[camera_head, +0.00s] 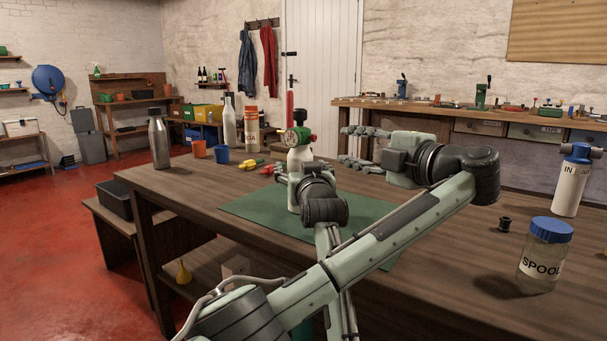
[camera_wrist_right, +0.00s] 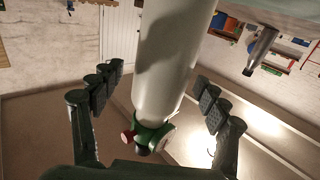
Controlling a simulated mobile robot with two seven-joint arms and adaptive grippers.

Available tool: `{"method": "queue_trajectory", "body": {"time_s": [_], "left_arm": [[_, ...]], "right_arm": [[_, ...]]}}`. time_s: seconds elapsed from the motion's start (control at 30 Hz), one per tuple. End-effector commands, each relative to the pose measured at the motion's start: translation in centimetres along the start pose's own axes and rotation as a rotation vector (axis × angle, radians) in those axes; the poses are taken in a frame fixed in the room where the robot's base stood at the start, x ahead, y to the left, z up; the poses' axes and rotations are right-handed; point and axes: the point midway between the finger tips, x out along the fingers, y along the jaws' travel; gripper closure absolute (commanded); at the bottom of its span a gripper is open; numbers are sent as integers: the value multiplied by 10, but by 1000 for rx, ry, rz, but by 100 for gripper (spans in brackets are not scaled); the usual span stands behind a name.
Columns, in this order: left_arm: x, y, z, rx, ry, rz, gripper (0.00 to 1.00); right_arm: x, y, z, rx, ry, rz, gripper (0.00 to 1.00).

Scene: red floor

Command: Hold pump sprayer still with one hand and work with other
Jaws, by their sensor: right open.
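The pump sprayer (camera_head: 300,156) has a white body and a green and red head. It stands upright on the green mat (camera_head: 255,208), its lower part partly hidden by my right arm. In the right wrist view the white body (camera_wrist_right: 172,60) lies between the spread fingers of my right gripper (camera_wrist_right: 158,80), with a gap on each side. In the head view my right gripper (camera_head: 298,172) is at the sprayer, open. My left gripper (camera_head: 346,145) is to the right of the sprayer, open, its fingers pointing left toward the head and apart from it.
A steel bottle (camera_head: 159,143), an orange cup (camera_head: 199,148) and a blue cup (camera_head: 222,154) stand at the table's left. A spool jar (camera_head: 540,262), a small black part (camera_head: 504,225) and a filter housing (camera_head: 571,185) stand at right.

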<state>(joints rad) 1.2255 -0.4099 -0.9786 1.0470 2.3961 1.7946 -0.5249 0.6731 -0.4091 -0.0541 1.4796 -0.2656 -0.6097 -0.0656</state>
Motion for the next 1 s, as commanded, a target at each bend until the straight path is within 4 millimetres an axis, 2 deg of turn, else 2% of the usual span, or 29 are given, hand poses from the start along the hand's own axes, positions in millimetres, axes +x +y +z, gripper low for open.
{"method": "queue_trajectory", "body": {"time_s": [0.13, 0.4, 0.97, 1.0], "left_arm": [[0, 0, 0, 0, 0, 0, 66], [0, 0, 0, 0, 0, 0, 66], [0, 0, 0, 0, 0, 0, 66], [0, 0, 0, 0, 0, 0, 69]], "right_arm": [[9, 0, 0, 1, 0, 0, 25], [10, 0, 0, 2, 0, -1, 25], [10, 0, 0, 1, 0, -1, 93], [10, 0, 0, 1, 0, -1, 95]]}}
